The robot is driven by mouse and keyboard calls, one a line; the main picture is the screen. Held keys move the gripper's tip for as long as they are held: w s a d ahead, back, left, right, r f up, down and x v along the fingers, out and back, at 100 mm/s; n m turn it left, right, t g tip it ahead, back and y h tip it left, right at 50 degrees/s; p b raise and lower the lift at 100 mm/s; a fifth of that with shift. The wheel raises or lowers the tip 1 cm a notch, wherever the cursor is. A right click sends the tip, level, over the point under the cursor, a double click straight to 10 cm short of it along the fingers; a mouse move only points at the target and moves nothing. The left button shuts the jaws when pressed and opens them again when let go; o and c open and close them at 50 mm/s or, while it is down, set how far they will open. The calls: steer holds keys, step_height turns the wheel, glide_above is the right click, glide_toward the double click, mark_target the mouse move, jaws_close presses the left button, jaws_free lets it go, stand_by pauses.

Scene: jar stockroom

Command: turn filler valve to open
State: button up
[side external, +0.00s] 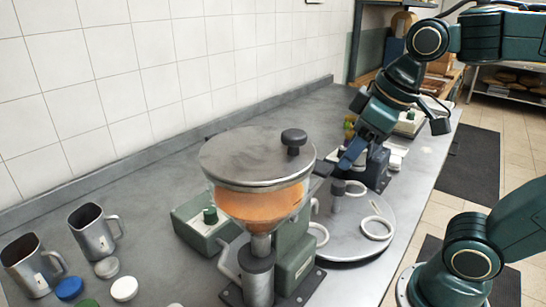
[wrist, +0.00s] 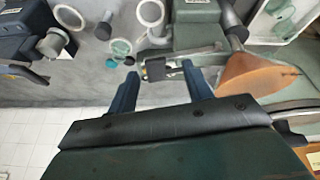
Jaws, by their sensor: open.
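The filler (side external: 292,255) stands on the counter in the side view, with a green body and a lidded hopper (side external: 262,205) of orange filling. The hopper also shows at the right of the wrist view (wrist: 255,75). My gripper (wrist: 159,72) is open, its two blue fingers apart. A small dark block with a pale metal part (wrist: 153,70) shows between the fingertips in the wrist view, beside the filler's green arm. I cannot tell whether it is the valve handle or whether the fingers touch it.
A grey turntable (side external: 345,238) with pale rings is right of the filler. Two metal jugs (side external: 92,232) and several coloured lids (side external: 123,289) are at the left. A green box (side external: 195,222) sits behind the filler. The counter behind the jugs is clear; a tiled wall backs it.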

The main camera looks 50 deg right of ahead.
steer(key=w+a+r+n+g, duration=0.1)
steer(key=w+a+r+n, duration=0.15)
steer(key=w, duration=0.45)
steer(key=n+g, duration=0.4)
steer(key=n, duration=0.7)
glide_above(210, 210)
step_height(210, 210, down, 8)
steer(key=shift+f, duration=0.15)
steer(key=shift+f, duration=0.15)
step_height(210, 210, down, 14)
steer(key=shift+r, duration=0.25)
steer(key=c, duration=1)
